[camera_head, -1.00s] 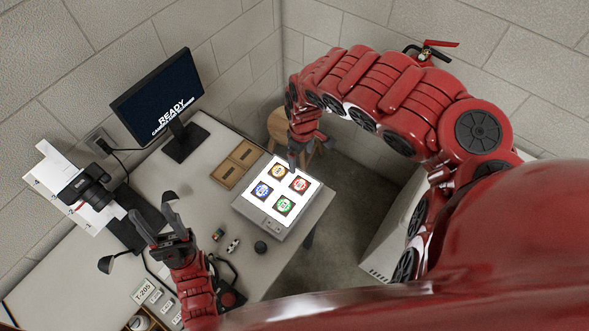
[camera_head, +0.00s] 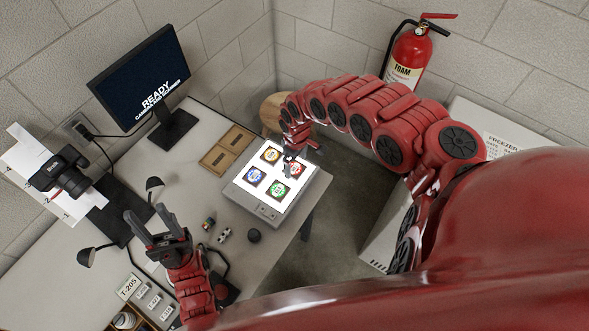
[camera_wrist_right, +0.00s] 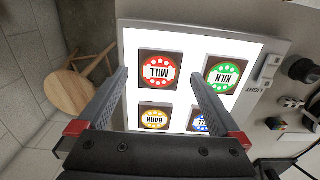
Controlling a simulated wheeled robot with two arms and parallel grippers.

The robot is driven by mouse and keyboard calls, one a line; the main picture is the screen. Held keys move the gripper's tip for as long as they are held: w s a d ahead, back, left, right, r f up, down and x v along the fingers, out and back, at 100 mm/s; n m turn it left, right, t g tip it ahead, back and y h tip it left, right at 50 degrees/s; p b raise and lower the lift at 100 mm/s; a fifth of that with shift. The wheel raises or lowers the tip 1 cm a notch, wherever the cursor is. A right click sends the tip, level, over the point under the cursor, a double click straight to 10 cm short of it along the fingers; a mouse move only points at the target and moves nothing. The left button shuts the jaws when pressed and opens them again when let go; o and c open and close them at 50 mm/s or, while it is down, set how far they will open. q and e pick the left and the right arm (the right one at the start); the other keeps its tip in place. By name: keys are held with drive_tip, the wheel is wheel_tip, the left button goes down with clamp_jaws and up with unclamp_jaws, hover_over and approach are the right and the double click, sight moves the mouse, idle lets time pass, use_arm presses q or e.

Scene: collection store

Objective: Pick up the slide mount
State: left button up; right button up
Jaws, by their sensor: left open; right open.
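Several dark square slide mounts lie on a lit white light box (camera_head: 235,193). They carry orange (camera_head: 270,154), red (camera_head: 297,169), blue (camera_head: 254,176) and green (camera_head: 278,189) discs. In the right wrist view the red mount (camera_wrist_right: 157,70) reads MILL, the green one (camera_wrist_right: 224,75) KILN, the orange one (camera_wrist_right: 154,118) BARN; the blue one's word is partly hidden by a finger. My right gripper (camera_wrist_right: 159,77) is open and empty, its fingers either side of the red mount in that view; its height above is unclear. My left gripper (camera_head: 146,212) is open and empty over the desk's left part.
A monitor (camera_head: 140,80), a camera (camera_head: 62,178) and a wooden tray (camera_head: 229,147) stand around the desk. Small items and a dark knob (camera_head: 254,236) lie in front of the light box. A stool (camera_wrist_right: 70,92) and fire extinguisher (camera_head: 408,60) are beyond it.

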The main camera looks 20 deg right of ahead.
sight(294, 170)
drive_tip(key=shift+f, duration=1.35)
drive_tip(key=c, duration=1.2)
drive_tip(key=shift+c, duration=0.2)
